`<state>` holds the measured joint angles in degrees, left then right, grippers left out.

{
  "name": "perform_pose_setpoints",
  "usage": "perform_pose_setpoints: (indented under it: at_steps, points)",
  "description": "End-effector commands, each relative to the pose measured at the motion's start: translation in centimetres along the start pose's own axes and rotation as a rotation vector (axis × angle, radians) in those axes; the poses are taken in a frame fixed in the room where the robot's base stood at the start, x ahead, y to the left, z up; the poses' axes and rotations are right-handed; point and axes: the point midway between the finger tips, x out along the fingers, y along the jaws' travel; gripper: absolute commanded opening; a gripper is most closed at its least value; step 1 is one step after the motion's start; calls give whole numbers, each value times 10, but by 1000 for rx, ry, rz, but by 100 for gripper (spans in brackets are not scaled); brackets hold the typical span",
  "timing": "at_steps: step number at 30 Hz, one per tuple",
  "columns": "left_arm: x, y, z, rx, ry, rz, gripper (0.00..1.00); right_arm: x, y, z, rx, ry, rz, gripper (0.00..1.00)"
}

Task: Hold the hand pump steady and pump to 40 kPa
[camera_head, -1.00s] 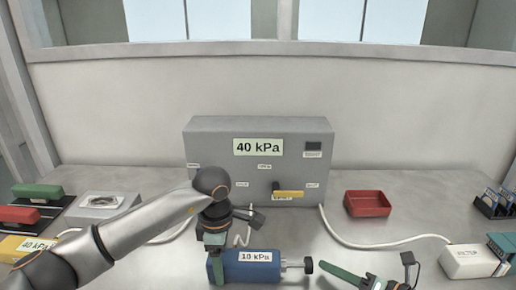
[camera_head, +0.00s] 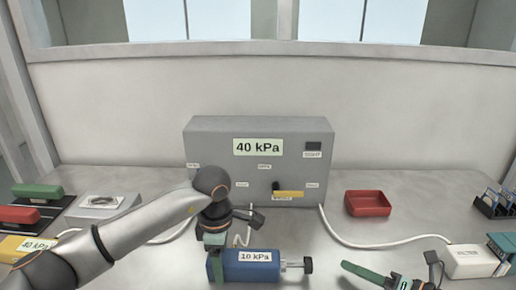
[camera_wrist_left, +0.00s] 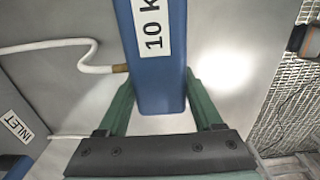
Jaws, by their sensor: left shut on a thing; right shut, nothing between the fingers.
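The blue hand pump (camera_head: 262,275) lies on its side on the bench, with a label reading 10 kPa. Its black plunger knob (camera_head: 308,265) points right on a short visible rod. My left gripper (camera_head: 214,262) is shut on the pump's left end; in the left wrist view its green fingers (camera_wrist_left: 160,106) flank the pump body (camera_wrist_left: 160,80). My right gripper (camera_head: 346,266) is shut and empty, to the right of the knob with a gap between them. The grey panel box (camera_head: 215,160) behind carries a 40 kPa sign (camera_head: 258,147).
A yellow lever (camera_head: 289,194) is on the panel's front. A red tray (camera_head: 368,204) stands right of the panel. A white filter box (camera_head: 470,262) with a hose is at far right. Red and green blocks (camera_head: 38,191) are at far left.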

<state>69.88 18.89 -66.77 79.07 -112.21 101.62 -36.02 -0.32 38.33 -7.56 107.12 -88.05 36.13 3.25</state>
Motion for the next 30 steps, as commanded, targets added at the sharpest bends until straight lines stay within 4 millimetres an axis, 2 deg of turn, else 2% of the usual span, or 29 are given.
perform_pose_setpoints:
  at_steps: [28, 29, 30]
  points:
    - [0, 0, 0, -1, 0, 1, 1, 0, 0, 0, 0, 0, 1, 0]
    - [0, 0, 0, -1, 0, 1, 71, 0, 0, 0, 0, 0, 1, 0]
    - [0, 0, 0, -1, 0, 1, 75, 0, 0, 0, 0, 0, 1, 0]
